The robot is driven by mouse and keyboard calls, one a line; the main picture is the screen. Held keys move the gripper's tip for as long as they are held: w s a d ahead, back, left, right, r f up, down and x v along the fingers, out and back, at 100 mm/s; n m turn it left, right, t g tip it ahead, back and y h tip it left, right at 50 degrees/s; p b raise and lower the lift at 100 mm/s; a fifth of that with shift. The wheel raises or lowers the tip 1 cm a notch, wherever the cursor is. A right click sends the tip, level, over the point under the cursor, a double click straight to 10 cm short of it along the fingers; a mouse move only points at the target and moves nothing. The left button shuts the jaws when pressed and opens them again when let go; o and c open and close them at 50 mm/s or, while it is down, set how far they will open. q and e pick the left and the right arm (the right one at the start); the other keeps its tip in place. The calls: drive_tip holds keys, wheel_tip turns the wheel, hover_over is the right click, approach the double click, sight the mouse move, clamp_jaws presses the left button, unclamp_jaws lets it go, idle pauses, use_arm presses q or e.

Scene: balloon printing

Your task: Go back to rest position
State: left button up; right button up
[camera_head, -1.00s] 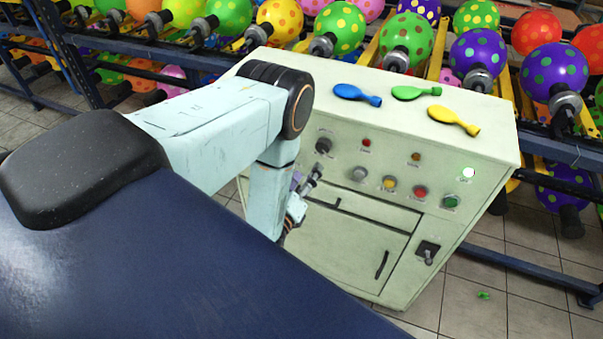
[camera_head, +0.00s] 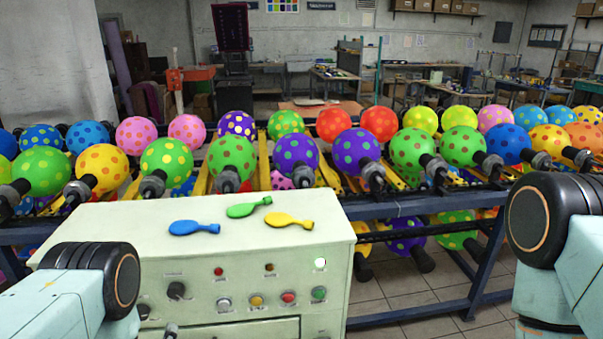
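My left arm enters at the lower left, its black-capped elbow in front of the left part of the cream control cabinet (camera_head: 110,220). My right arm stands at the right edge, right of the cabinet and apart from it. Neither gripper can be made out; both lie below the picture or behind the arm links. A small grey part shows at the bottom edge in front of the cabinet, and I cannot tell what it is.
A blue balloon (camera_head: 194,228), a green balloon (camera_head: 248,207) and a yellow balloon (camera_head: 289,220) lie flat on the cabinet top. Behind stands a long rack (camera_head: 400,208) of dotted balloons. Tiled floor (camera_head: 400,289) is open right of the cabinet.

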use_arm(q)
drive_tip(key=s+d+f+n+g+h+b, duration=0.1)
drive_tip(key=s+d+f+n+g+b, duration=0.2)
drive_tip(key=s+f+n+g+b, duration=0.2)
drive_tip(key=s+d+f+n+g+h+b, duration=0.2)
drive_tip(key=s+d+f+n+g+b, duration=0.2)
drive_tip(key=s+f+n, duration=0.6)
drive_tip(key=s+d+f+n+g+h+b, duration=0.1)
drive_tip(key=s+d+f+n+g+b, duration=0.2)
drive_tip(key=s+f+n+g+b, duration=0.5)
drive_tip(key=s+f+b, duration=0.2)
drive_tip(key=s, duration=0.3)
drive_tip(key=shift+d, duration=0.15)
drive_tip(key=shift+r, duration=0.15)
drive_tip(key=shift+c, duration=0.5)
